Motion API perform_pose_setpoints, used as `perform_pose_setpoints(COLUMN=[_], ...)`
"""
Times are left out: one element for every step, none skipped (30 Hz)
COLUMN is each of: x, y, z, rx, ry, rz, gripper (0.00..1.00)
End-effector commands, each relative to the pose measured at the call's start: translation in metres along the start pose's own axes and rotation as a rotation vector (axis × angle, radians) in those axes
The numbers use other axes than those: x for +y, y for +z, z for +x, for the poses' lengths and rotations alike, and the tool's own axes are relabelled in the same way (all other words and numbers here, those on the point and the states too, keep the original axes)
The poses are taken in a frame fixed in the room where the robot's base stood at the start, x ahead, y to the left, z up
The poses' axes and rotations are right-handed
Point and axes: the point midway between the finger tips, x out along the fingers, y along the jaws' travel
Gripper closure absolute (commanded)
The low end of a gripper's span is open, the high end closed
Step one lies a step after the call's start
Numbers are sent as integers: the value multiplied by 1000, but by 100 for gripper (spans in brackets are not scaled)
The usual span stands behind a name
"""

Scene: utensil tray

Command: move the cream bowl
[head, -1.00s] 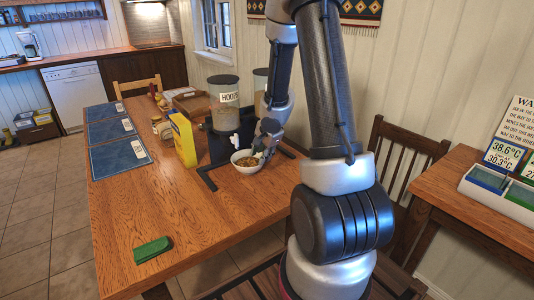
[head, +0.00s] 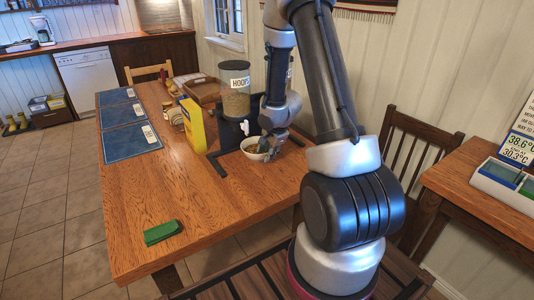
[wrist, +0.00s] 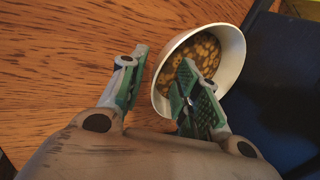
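The cream bowl (head: 251,152) stands on the wooden table in front of the cereal dispenser, and its right side is partly hidden by my gripper (head: 270,150). In the wrist view the bowl (wrist: 232,62) holds brown and yellow cereal pieces. My gripper (wrist: 163,58) is open there. One finger is outside the bowl's near left wall and the other reaches over the inside, so the rim lies between them. A gap shows at the left finger; whether the right finger touches the bowl I cannot tell.
The cereal dispenser (head: 235,92) and its dark base stand right behind the bowl. A yellow box (head: 193,124) is to the left. Blue placemats (head: 125,140) lie along the far left edge. The middle of the table is clear.

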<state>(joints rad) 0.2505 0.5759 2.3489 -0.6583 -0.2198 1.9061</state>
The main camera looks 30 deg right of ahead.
Motion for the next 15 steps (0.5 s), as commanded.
perform_pose_setpoints(x=[0, 0, 0, 0, 0, 0, 0, 0, 0, 0, 0, 0, 0, 0, 0], y=[0, 0, 0, 0, 0, 0, 0, 0, 0, 0, 0, 0, 0, 0, 0], z=[5, 7, 10, 11, 12, 13, 13, 13, 13, 13, 13, 13, 13, 13, 13], rx=[-1, -1, 0, 0, 0, 0, 1, 1, 1, 1, 1, 1, 1, 1, 1], ry=[1, 1, 1, 0, 0, -1, -1, -1, -1, -1, -1, -1, 0, 0, 0], rz=[1, 1, -1, -1, 0, 0, 0, 0, 0, 0, 0, 0, 0, 0, 0], gripper=[68, 68, 68, 68, 68, 68, 68, 68, 68, 68, 68, 68, 68, 68, 75])
